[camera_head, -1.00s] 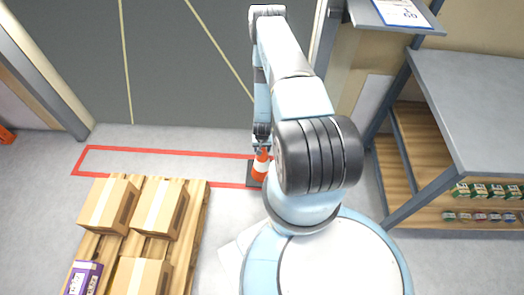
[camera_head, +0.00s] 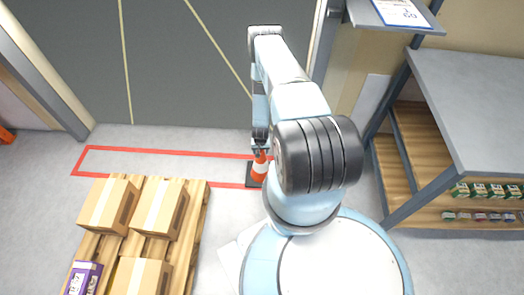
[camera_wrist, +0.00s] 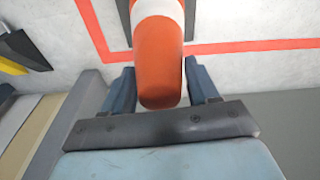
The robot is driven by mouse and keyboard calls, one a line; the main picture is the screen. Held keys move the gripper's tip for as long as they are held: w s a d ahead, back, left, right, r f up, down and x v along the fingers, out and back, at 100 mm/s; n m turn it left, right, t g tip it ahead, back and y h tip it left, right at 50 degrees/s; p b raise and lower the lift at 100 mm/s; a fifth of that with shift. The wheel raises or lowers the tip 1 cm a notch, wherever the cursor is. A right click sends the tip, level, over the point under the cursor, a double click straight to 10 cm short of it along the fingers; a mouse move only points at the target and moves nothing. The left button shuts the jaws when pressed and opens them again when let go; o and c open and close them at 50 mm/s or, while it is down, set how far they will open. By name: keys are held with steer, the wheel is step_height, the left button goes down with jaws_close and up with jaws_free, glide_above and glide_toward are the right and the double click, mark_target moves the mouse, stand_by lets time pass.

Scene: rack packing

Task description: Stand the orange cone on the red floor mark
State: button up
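The orange cone (camera_head: 258,170), with white bands and a dark base, stands upright at the right end of the red floor mark (camera_head: 165,151), a long red outline. In the wrist view the cone (camera_wrist: 158,60) has its rounded orange top nearest me, and its base shows beyond, beside a corner of the red line (camera_wrist: 250,45). My gripper (camera_head: 260,141) is above the cone's top. Its two fingers (camera_wrist: 160,75) stand apart on either side of the cone and look open. Any slight contact is hard to tell. My arm hides part of the floor to the right of the cone.
A wooden pallet (camera_head: 195,205) with cardboard boxes (camera_head: 158,208) and a purple box (camera_head: 83,278) stands at lower left. A grey-topped shelf unit (camera_head: 475,95) stands on the right. A large grey door (camera_head: 185,65) is behind. The floor inside the red outline is otherwise clear.

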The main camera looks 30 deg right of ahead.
steer(key=o, duration=0.5)
steer(key=shift+c, duration=0.2)
steer(key=r, duration=0.4)
steer(key=s+r, duration=0.1)
steer(key=r, duration=0.7)
steer(key=shift+s+a, duration=0.15)
steer(key=shift+a, duration=0.2)
